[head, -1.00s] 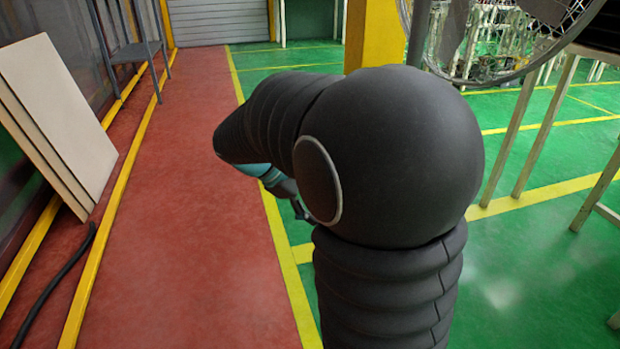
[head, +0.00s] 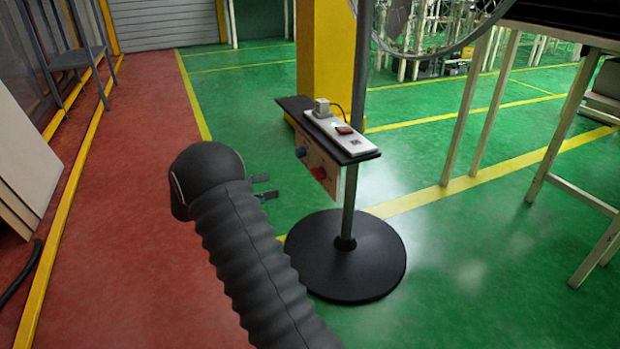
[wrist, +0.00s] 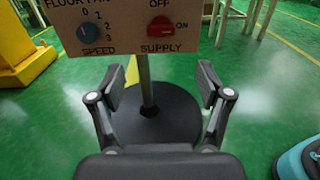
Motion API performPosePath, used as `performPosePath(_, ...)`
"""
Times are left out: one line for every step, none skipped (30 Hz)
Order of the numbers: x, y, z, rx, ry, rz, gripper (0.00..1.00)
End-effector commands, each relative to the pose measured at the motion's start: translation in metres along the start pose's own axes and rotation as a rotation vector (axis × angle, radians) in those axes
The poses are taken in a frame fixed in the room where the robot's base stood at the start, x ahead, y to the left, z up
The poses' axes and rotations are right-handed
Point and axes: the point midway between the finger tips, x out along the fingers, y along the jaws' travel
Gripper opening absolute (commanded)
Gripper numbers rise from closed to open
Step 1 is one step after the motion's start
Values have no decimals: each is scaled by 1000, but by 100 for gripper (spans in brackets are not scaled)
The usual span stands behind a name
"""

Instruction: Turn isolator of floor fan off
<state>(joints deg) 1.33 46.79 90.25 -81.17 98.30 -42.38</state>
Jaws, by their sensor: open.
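The floor fan's control panel (head: 318,166) hangs on the fan's pole below a dark shelf. In the wrist view the panel (wrist: 124,43) fills the top edge, partly cut off. Its red SUPPLY isolator knob (wrist: 160,28) has OFF above and ON at its right; the knob looks turned sideways, toward ON. The same red knob (head: 318,173) shows in the head view. Left of it is the blue-grey SPEED knob (wrist: 89,35), marked 0 to 3. My gripper (wrist: 161,84) is open and empty, below and in front of the panel, apart from the knobs; its fingers (head: 265,187) point toward the panel.
The shelf (head: 290,103) carries a white socket strip (head: 338,133) with a plug. The round black fan base (head: 345,270) stands on the green floor. A yellow pillar (head: 328,60) is behind, pale tables (head: 580,100) at the right.

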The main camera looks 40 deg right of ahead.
Motion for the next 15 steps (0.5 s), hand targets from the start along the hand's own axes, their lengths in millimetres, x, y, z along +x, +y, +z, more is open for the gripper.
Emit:
performPosePath(5, 0, 0, 0, -1, -2, 77)
performPosePath(8, 0, 0, 0, -1, -3, 77)
performPosePath(14, -1, 0, 0, 0, -4, 77)
performPosePath(18, -1, 0, 0, 0, -4, 77)
performPosePath(23, -1, 0, 0, 1, -4, 77)
performPosePath(30, -1, 0, 0, 1, -4, 77)
performPosePath(36, -1, 0, 0, 1, -5, 77)
performPosePath(41, -1, 0, 1, 1, -5, 77)
performPosePath(49, -1, 0, 1, 1, -5, 77)
performPosePath(55, -1, -1, 1, 1, -4, 77)
performPosePath(60, -1, -1, 0, 1, -4, 77)
performPosePath(68, -2, -1, 0, 1, -5, 77)
performPosePath(74, -2, -1, 0, 2, -5, 77)
performPosePath(79, -2, -1, 0, 2, -4, 77)
performPosePath(86, -2, -1, 0, 2, -4, 77)
